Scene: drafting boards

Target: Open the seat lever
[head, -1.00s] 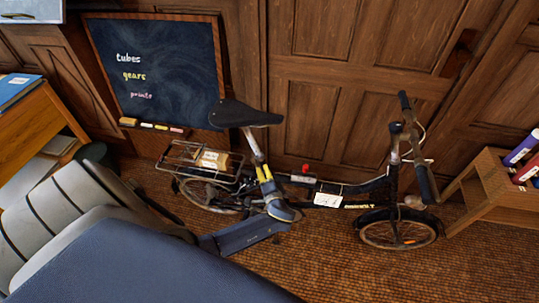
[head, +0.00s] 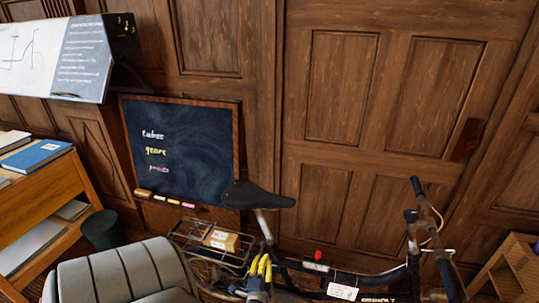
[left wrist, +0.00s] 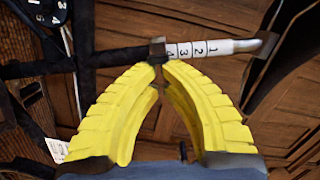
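A black folding bicycle (head: 375,278) stands in front of the wood panelling, its black saddle (head: 255,196) on a silver seat post (head: 264,226). In the left wrist view the seat post (left wrist: 215,48) lies across the top, with a numbered scale. A small clamp with the seat lever (left wrist: 157,48) sits at the post's lower end. My left gripper (head: 262,258) has yellow fingers, just below the seat post. In the left wrist view its tips (left wrist: 160,68) close in around a thin part of the lever, mostly hidden between them. My right gripper is out of view.
A chalkboard (head: 182,150) leans on the wall behind the bicycle. A grey ribbed chair (head: 115,272) is at the lower left, beside a wooden shelf (head: 60,225) with books. A wooden crate (head: 515,270) stands at the right.

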